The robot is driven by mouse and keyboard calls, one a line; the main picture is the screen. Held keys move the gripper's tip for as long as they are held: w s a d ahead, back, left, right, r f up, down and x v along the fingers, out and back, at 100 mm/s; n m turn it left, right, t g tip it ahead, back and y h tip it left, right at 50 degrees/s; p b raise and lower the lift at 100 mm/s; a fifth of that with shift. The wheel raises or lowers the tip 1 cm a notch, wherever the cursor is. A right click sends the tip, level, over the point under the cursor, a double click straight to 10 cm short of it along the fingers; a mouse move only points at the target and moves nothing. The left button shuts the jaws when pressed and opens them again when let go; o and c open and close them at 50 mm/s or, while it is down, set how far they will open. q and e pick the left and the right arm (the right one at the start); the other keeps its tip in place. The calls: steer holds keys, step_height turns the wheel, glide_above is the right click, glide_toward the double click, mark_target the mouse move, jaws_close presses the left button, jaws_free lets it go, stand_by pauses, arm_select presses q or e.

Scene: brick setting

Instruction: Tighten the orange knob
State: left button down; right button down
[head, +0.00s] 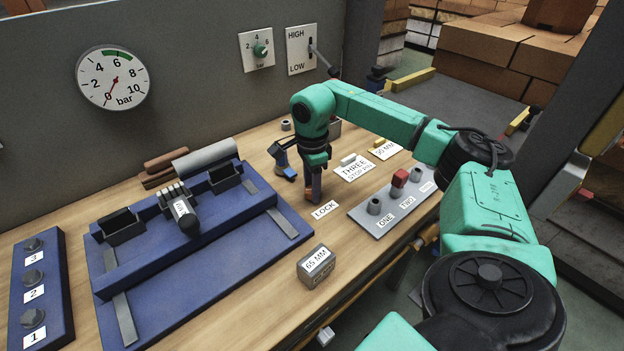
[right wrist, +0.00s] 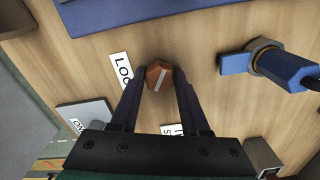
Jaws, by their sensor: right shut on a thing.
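The orange knob (right wrist: 160,77) stands on the wooden bench beside the LOCK label (right wrist: 121,69). It has several flat sides and a pale line across its top. In the right wrist view my right gripper (right wrist: 160,74) has one finger on each side of the knob and is shut on it. In the head view the right gripper (head: 314,186) points down at the bench behind the LOCK label (head: 324,210), and the fingers mostly hide the knob. My left gripper is in neither view.
A blue clamp-like part (head: 284,163) is close to the gripper. A grey panel (head: 367,222) with ONE and TWO labels lies to its right, a blue fixture (head: 180,255) to its left, and a 65 MM block (head: 315,266) nearer. A pressure gauge (head: 113,77) hangs on the wall.

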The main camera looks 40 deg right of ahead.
steer(key=m+p, duration=0.1)
steer(key=m, duration=0.3)
steer(key=shift+r+m, duration=0.1)
steer(key=shift+m, duration=0.2)
steer(key=m+p, duration=0.1)
steer(key=m, duration=0.2)
steer(key=shift+m, duration=0.3)
steer(key=m+p, duration=0.1)
steer(key=m, duration=0.3)
steer(key=shift+m, duration=0.3)
steer(key=m, duration=0.4)
steer(key=shift+p, duration=0.35)
steer(key=shift+w, duration=0.1)
steer(key=shift+c, duration=1.9)
jaws_free()
step_height(320, 180, up, 15)
steer(key=shift+f, duration=0.2)
